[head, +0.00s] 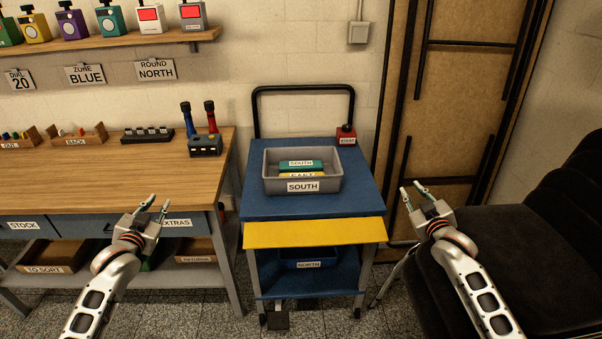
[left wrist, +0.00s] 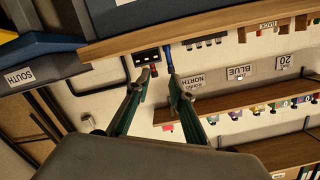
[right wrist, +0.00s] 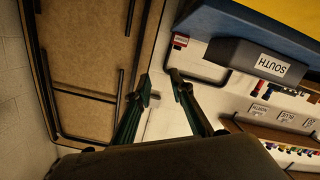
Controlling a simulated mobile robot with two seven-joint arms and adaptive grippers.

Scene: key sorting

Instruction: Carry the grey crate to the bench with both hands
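The grey crate (head: 330,185), labelled SOUTH, sits on the blue top of the cart (head: 350,208). It holds a green item and a yellow item with labels. The wooden bench (head: 120,180) stands to the left of the cart. My left gripper (head: 155,207) is open and empty, in front of the bench, left of the crate. My right gripper (head: 413,188) is open and empty, right of the cart. The crate also shows in the left wrist view (left wrist: 40,68) and in the right wrist view (right wrist: 235,58). Neither gripper touches it.
A red button box (head: 346,135) stands at the cart's back right corner. A yellow flap (head: 315,233) is at the cart's front. A blue bin (head: 308,258) is on its lower shelf. A black chair (head: 500,250) stands right. The bench's front middle is clear.

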